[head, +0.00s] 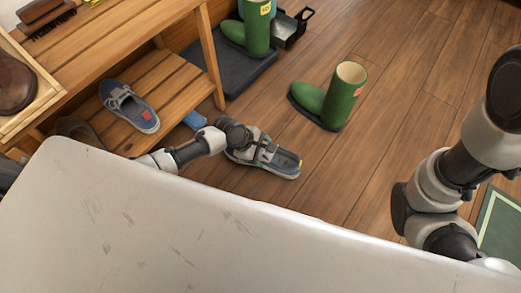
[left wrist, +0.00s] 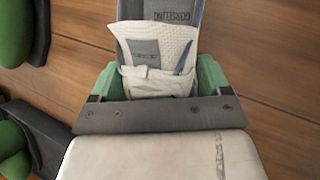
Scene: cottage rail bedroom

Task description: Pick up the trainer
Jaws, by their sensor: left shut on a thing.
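A similar shoe (head: 130,105) with a red tag sits on the bench's lower shelf. My right gripper is out of view.
A green boot (head: 342,96) stands on the floor beyond the trainer. Another boot (head: 257,28) stands on a dark mat (head: 232,72). A wooden bench (head: 142,42) is at left, with a blue item (head: 195,120) near its leg.

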